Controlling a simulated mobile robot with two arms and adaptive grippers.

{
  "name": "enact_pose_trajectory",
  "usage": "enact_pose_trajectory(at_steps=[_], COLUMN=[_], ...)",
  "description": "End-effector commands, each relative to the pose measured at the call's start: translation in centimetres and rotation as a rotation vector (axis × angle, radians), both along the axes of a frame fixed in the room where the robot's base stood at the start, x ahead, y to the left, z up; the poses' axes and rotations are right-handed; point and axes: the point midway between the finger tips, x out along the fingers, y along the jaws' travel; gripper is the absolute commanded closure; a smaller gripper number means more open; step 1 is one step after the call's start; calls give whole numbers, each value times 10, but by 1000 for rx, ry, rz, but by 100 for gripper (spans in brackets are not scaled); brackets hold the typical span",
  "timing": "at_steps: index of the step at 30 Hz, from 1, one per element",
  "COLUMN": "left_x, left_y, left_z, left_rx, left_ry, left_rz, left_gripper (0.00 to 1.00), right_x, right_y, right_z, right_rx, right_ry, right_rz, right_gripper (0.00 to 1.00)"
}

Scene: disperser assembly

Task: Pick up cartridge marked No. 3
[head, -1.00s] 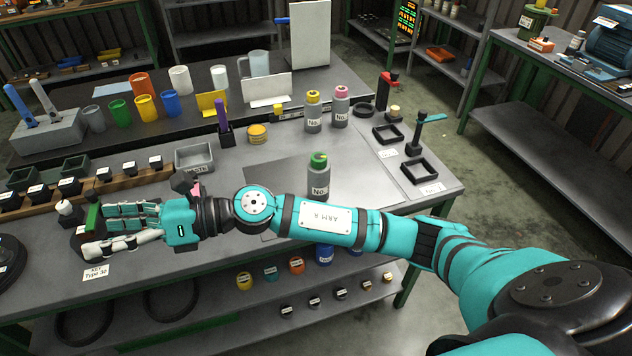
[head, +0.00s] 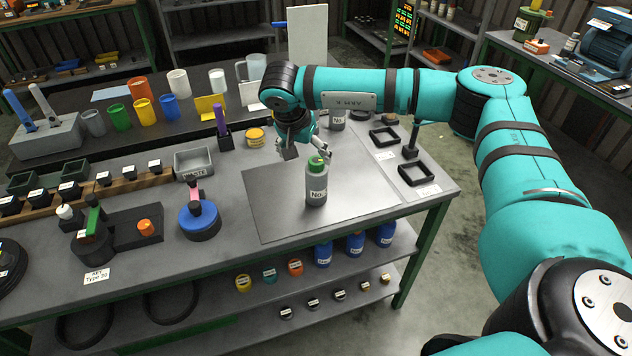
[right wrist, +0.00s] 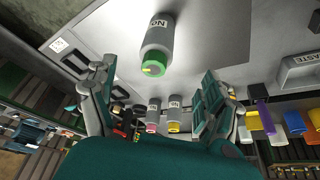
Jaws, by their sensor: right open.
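A grey cartridge with a green cap (head: 317,188) stands upright on the grey mat; its label reads "No." with the number not legible. It also shows in the right wrist view (right wrist: 157,45), ahead of my fingers. My right gripper (head: 307,152) is open and empty, just behind and above the green cap, fingers pointing down. In the right wrist view, a pink-capped cartridge (right wrist: 153,113) and a yellow-capped cartridge (right wrist: 174,113) stand farther back. In the head view, one grey cartridge (head: 337,121) shows partly behind my arm; the other is hidden. My left gripper is out of view.
The mat (head: 268,212) is otherwise clear. A grey tray (head: 194,161), a yellow round container (head: 255,138) and a purple-handled tool (head: 223,126) stand to its left. Black square frames (head: 414,174) lie to the right. Blue containers (head: 355,244) sit on the lower shelf.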

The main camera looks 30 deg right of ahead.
Motion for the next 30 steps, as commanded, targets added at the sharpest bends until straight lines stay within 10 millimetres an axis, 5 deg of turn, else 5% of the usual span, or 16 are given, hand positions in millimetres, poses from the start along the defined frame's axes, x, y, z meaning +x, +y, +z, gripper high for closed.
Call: enact_pose_trajectory(at_steps=[9,30], left_x=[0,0], left_y=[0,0], left_z=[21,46], left_rx=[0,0], left_ry=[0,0], left_rz=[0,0], left_gripper=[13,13], right_x=[13,26], right_y=[-21,-46], right_z=[-59,-123], right_rx=[1,3], right_ry=[4,0], right_rz=[0,1], right_gripper=[16,16])
